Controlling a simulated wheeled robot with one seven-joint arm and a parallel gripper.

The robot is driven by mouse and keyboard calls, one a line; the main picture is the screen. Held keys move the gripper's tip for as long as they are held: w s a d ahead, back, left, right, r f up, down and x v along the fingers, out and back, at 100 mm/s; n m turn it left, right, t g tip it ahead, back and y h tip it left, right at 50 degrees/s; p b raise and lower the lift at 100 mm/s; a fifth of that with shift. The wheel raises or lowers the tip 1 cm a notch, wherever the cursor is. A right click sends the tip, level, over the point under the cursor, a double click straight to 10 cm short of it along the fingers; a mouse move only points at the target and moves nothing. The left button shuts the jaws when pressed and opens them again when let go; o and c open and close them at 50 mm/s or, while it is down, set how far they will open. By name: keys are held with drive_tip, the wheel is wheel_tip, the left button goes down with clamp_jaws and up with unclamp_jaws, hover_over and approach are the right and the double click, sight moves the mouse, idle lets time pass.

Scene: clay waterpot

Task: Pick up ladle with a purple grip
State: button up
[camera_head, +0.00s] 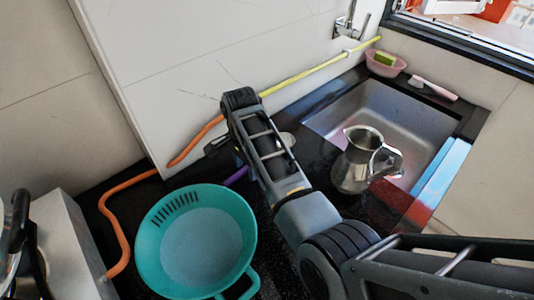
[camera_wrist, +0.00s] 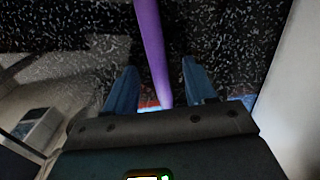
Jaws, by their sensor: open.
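The ladle's purple grip (camera_wrist: 151,45) runs from the top of the wrist view down between the fingers. A short piece of the purple grip (camera_head: 236,176) shows in the head view, between the teal colander and my arm. A small greyish rounded piece (camera_head: 288,139) shows just right of my wrist; it may be the ladle's bowl, but I cannot tell. My gripper (camera_wrist: 160,67) is open, with one finger on each side of the grip and visible gaps. In the head view my own arm hides most of the gripper and the ladle.
A teal colander (camera_head: 163,241) stands close left of my arm on the black counter. A metal pitcher (camera_head: 352,172) stands right, by the sink (camera_head: 400,111). An orange and yellow hose (camera_head: 318,70) runs along the wall (camera_head: 220,45). A pink bowl (camera_head: 384,70) sits behind the sink.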

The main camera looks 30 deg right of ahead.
clamp_jaws()
idle(0.4)
drive_tip(key=shift+r, duration=0.15)
wheel_tip(320, 180, up, 10)
drive_tip(key=b, duration=0.1)
idle(0.4)
